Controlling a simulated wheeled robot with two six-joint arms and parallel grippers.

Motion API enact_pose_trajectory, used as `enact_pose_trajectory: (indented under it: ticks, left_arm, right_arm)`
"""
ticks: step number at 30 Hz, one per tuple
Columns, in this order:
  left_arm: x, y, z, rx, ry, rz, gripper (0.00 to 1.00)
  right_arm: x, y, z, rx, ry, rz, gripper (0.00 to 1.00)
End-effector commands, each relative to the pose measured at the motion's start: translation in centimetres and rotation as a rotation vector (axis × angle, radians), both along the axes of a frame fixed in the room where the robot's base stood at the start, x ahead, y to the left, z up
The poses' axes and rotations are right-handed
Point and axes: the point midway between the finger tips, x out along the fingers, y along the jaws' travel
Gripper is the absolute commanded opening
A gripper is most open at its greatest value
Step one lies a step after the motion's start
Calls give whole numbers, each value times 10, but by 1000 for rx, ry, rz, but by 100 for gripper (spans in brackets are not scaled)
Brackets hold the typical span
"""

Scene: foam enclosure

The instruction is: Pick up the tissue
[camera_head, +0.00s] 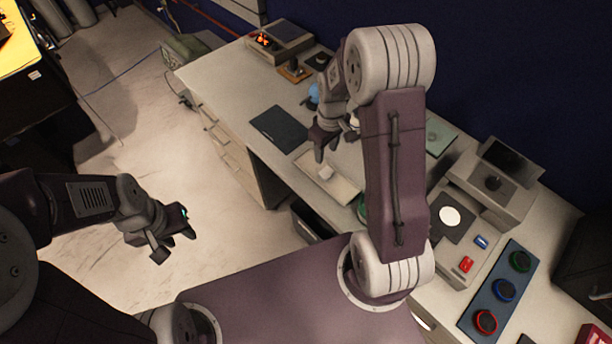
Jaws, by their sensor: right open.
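A small white piece (326,172), which looks like the tissue, lies on a pale shallow tray (345,190) on the desk. It is too small to make out in detail. My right gripper (325,154) is open and points down just above the white piece, with its fingers apart. I cannot tell whether it touches it. My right arm crosses the middle of the view and hides part of the desk. My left gripper (174,247) hangs over the floor at the left, away from the desk. Its fingers are apart and nothing shows between them.
A dark flat pad (279,129) lies left of the tray. A console with a dark panel (283,31) stands at the far end. At the right are a device with a white disc (450,217) and a panel with coloured rings (503,290).

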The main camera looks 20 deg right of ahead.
Motion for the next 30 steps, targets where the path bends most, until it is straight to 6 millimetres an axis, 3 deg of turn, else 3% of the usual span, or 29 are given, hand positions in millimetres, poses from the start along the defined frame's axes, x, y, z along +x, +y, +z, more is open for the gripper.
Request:
enact_pose_trajectory:
  ticks: [6, 10, 16, 22, 30]
  left_arm:
    - [0, 0, 9, 0, -1, 0, 36]
    - [0, 0, 10, 0, -1, 0, 36]
    - [0, 0, 18, 0, -1, 0, 36]
    - [0, 0, 21, 0, 0, 0, 36]
    - [0, 0, 35, 0, -1, 0, 36]
  right_arm:
    - [-12, -11, -12, 9, 54, -38, 45]
    - [-12, -12, -17, 10, 55, -40, 45]
    - [-12, -12, -46, 10, 55, -40, 45]
    - [-11, -11, -55, 10, 54, -40, 45]
    - [-9, -10, -98, 9, 54, -39, 45]
